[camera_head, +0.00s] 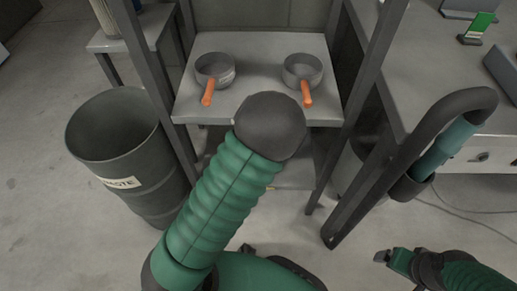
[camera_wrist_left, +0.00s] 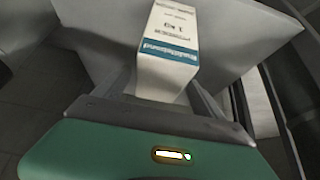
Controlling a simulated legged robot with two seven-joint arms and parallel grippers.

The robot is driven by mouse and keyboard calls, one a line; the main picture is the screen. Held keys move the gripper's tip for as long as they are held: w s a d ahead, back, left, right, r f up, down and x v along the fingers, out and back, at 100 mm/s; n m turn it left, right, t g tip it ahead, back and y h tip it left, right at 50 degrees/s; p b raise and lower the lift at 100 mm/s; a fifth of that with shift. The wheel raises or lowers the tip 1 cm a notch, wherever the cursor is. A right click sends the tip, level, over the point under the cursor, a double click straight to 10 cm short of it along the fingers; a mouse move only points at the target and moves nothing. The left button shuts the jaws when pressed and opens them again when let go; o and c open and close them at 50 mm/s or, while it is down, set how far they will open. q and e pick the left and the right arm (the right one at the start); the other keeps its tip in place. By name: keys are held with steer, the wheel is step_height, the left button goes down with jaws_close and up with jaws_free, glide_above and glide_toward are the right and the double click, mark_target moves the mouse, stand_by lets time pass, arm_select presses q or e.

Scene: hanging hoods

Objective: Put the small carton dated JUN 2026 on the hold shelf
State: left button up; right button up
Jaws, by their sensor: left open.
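A white carton with a teal band (camera_wrist_left: 168,45) stands out in the left wrist view. Its print is upside down and too small for me to read a date. My left gripper (camera_wrist_left: 166,92) is open, with one finger on each side of the carton's near end; I cannot tell whether they touch it. In the head view my left arm reaches forward over the shelf stand, and its gripper and the carton are hidden. My right gripper (camera_head: 393,260) is at the lower right, away from the shelves; its jaw opening is unclear. I cannot identify the hold shelf.
Two grey pans (camera_head: 215,70) (camera_head: 303,71) with orange handles sit on a grey shelf (camera_head: 262,47) between dark posts. A waste bin (camera_head: 118,150) stands left. A table (camera_head: 425,60) with a green-screened device (camera_head: 478,27) is right, behind a dark curved pipe (camera_head: 440,108).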

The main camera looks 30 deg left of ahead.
arm_select(q)
steer(key=s+d+r+m+g+h+p, duration=0.1)
steer(key=s+d+r+m+p, duration=0.2)
steer(key=s+d+r, duration=0.2)
steer(key=s+d+r+m+g+h+p, duration=0.2)
steer(key=s+d+r, duration=0.4)
steer(key=s+r, duration=0.4)
steer(key=shift+s+d+r+m+p, duration=0.2)
steer(key=shift+s+r+m+p, duration=0.15)
steer(key=shift+m, duration=0.35)
steer(key=w+p+v, duration=0.2)
steer(key=p+v, duration=0.9)
steer(key=w+r+p+v, duration=0.1)
steer(key=w+p+v, duration=0.2)
steer(key=p+v, duration=0.9)
steer(key=w+a+p+v, duration=0.1)
steer(key=w+p+v, duration=0.1)
steer(key=p+v, duration=0.9)
steer(key=shift+w+r+p, duration=0.3)
steer(key=shift+r+p, duration=0.3)
steer(key=shift+p, duration=0.15)
steer(key=shift+a, duration=0.15)
